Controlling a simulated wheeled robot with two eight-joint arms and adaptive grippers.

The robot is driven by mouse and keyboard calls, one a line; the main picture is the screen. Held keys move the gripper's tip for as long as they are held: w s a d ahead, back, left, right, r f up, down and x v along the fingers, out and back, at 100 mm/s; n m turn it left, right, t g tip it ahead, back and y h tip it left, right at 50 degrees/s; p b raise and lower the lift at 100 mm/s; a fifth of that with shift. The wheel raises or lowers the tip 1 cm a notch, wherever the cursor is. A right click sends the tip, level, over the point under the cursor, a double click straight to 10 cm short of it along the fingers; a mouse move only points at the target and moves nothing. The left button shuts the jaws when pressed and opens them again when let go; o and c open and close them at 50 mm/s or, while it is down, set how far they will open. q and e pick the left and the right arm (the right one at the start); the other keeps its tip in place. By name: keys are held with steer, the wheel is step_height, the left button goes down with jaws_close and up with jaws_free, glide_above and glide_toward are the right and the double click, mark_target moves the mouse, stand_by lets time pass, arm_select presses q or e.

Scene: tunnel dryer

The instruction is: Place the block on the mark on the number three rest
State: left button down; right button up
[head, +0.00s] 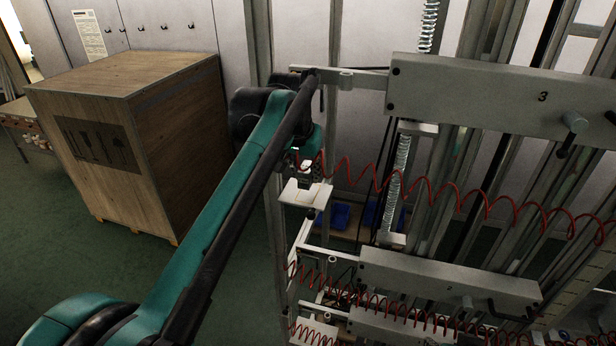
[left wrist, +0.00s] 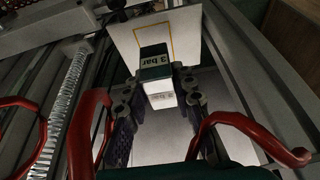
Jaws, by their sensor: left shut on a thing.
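Behind the block is a pale plate (left wrist: 126,38) with a yellow outlined mark (left wrist: 172,40), partly hidden by the block. I cannot tell whether block and plate touch. In the head view, my left gripper (head: 305,160) is small and partly hidden by my arm, just above a pale rest plate (head: 305,194). A grey beam (head: 480,98) at upper right bears the number 3. My right gripper is not in view.
Red coiled hoses (head: 440,195) hang across the frame right of the gripper. A lower grey beam (head: 445,280) and metal uprights crowd the right. A large wooden crate (head: 175,140) stands at left on green floor. Springs (head: 398,170) hang between the beams.

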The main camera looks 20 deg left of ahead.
mark_target(308, 181)
arm_select(q)
steer(key=shift+w, duration=0.35)
steer(key=p+x, duration=0.1)
steer(key=x, duration=0.1)
steer(key=shift+f, duration=0.3)
steer(key=shift+s+f, duration=0.1)
steer(key=shift+f, duration=0.4)
steer(key=shift+f, duration=0.2)
steer(key=c, duration=1.3)
jaws_free()
steer(key=shift+o, duration=0.2)
steer(key=shift+r, duration=0.15)
